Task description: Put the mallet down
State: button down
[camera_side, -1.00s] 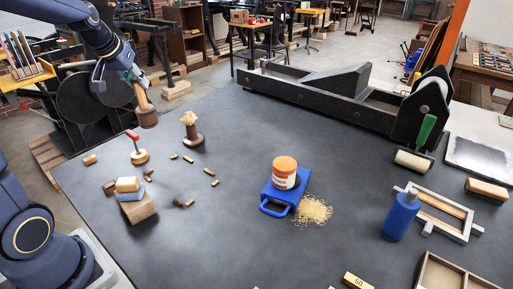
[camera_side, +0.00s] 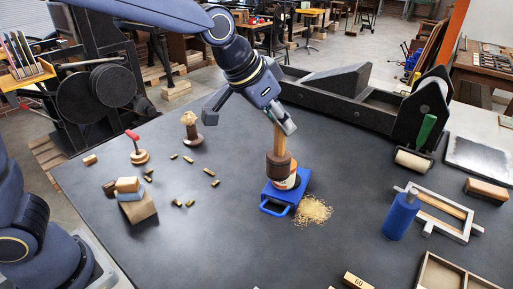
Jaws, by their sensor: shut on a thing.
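My gripper (camera_side: 277,120) is shut on the upper end of the mallet's handle. The mallet (camera_side: 279,166) has a light wooden handle and a brown head, and it hangs nearly upright with the head down. The head overlaps a white-and-orange jar (camera_side: 289,182) in the camera_side view and hides most of its top. I cannot tell whether the head touches the jar. The jar stands on a blue tray with a handle (camera_side: 279,197).
Spilled grains (camera_side: 314,210) lie right of the blue tray. A blue bottle (camera_side: 401,215) and wooden frame (camera_side: 445,214) stand to the right. Small brass pieces, a red-handled stamp (camera_side: 137,149) and stacked blocks (camera_side: 136,206) are left. The front middle of the table is clear.

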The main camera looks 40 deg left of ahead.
jog(key=s+d+m+g+h, duration=0.1)
jog(key=s+d+m, duration=0.1)
jog(key=s+d, duration=0.35)
jog(key=s+d+m+h, duration=0.1)
jog(key=s+d+m, duration=0.15)
jog(key=d, duration=0.65)
jog(key=w+r+x, duration=0.1)
jog(key=x, duration=0.8)
jog(key=w+d+r+x, duration=0.1)
jog(key=w+x, duration=0.1)
jog(key=x, duration=0.7)
jog(key=shift+f, duration=0.3)
jog(key=shift+d, duration=0.1)
jog(key=shift+f, duration=0.15)
jog(key=c, duration=1)
grip_release()
jog(key=shift+o, duration=0.2)
